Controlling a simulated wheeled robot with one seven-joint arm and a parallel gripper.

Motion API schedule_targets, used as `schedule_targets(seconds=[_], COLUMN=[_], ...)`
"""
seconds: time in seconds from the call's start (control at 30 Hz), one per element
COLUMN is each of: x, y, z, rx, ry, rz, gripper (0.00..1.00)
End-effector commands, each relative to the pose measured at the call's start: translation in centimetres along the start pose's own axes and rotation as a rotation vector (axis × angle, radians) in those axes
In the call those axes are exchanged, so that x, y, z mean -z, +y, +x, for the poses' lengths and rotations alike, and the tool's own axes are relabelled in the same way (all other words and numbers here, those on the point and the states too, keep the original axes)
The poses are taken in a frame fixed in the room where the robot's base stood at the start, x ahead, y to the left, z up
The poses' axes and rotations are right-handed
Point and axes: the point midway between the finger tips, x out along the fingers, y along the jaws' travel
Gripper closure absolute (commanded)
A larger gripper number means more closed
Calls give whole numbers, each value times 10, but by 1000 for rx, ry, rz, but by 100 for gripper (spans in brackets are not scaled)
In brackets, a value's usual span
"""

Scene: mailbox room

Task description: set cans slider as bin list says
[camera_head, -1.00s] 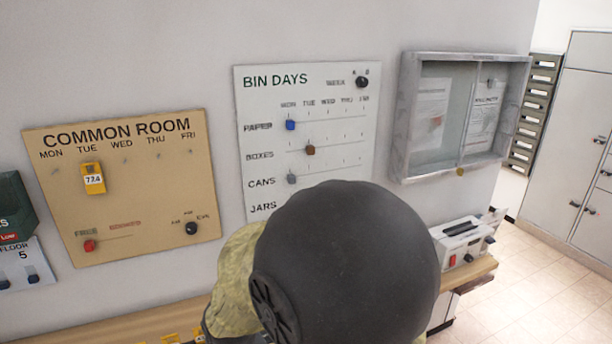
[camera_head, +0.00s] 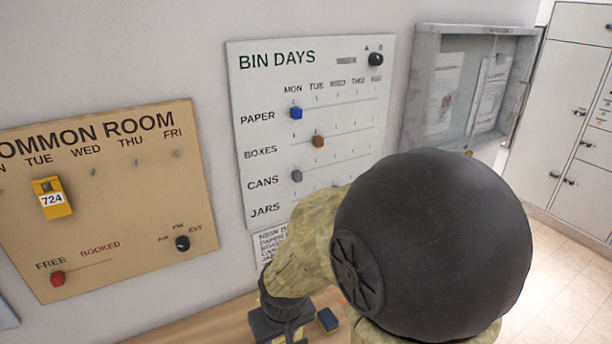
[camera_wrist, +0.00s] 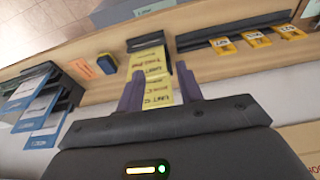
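The BIN DAYS board (camera_head: 262,85) hangs on the wall in the head view. Its grey cans slider (camera_head: 297,176) sits at the left end of its row, under MON. The blue paper slider (camera_head: 296,113) is also at MON, and the brown boxes slider (camera_head: 318,141) is near TUE. A printed list (camera_head: 268,245) hangs below the board, mostly hidden by my arm. The jars row is partly hidden too.
A wooden shelf (camera_head: 200,325) runs below the boards. The COMMON ROOM board (camera_head: 110,220) is at left, with a yellow tag (camera_head: 52,199). A glass notice case (camera_head: 420,95) is at right.

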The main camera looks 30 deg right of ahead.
Motion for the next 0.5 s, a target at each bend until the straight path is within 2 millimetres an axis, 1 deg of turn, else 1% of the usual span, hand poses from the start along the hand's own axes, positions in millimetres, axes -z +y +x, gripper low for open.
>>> schedule_targets(seconds=[0.13,0.17,0.2,0.3,0.37,0.47,0.5], x=[0,0,0,6,15,38,49], y=[0,0,0,6,16,41,52], z=[0,0,0,2,3,4,3], rx=[0,0,0,-10,-24,-60,-76], ry=[0,0,2,30,71,188,251], rz=[0,0,0,11,24,56,69], gripper=[64,60,58,58,58,58,58])
